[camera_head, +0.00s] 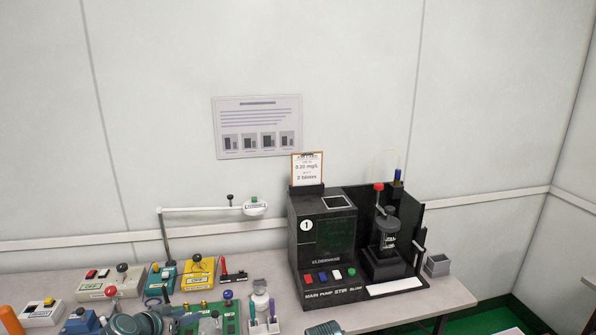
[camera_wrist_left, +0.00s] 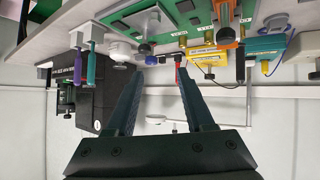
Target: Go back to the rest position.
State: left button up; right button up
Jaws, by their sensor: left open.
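My left gripper (camera_head: 172,314) is low at the bottom edge of the head view, over the front of the table among the testers, and partly cut off. In the left wrist view its two dark fingers (camera_wrist_left: 160,73) are spread apart, with nothing held between them. That view is upside down, with the table along the top. A red switch (camera_wrist_left: 178,68) on the table shows behind the gap between the fingertips.
A black machine (camera_head: 322,240) stands to the right.

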pick_arm(q)
jog(key=s+d+m+g+h+p, duration=0.15)
jog(key=d+g, duration=0.25)
jog(key=d, duration=0.7)
jog(key=s+d+g+y+p, duration=0.6)
jog(key=s+d+g, duration=0.1)
jog(key=s+d, duration=0.7)
jog(key=shift+s+d+p, duration=0.3)
jog(key=shift+p, duration=0.1)
pick_arm(e)
notch_tip(320, 180, up, 9)
jog(key=shift+r, duration=0.2)
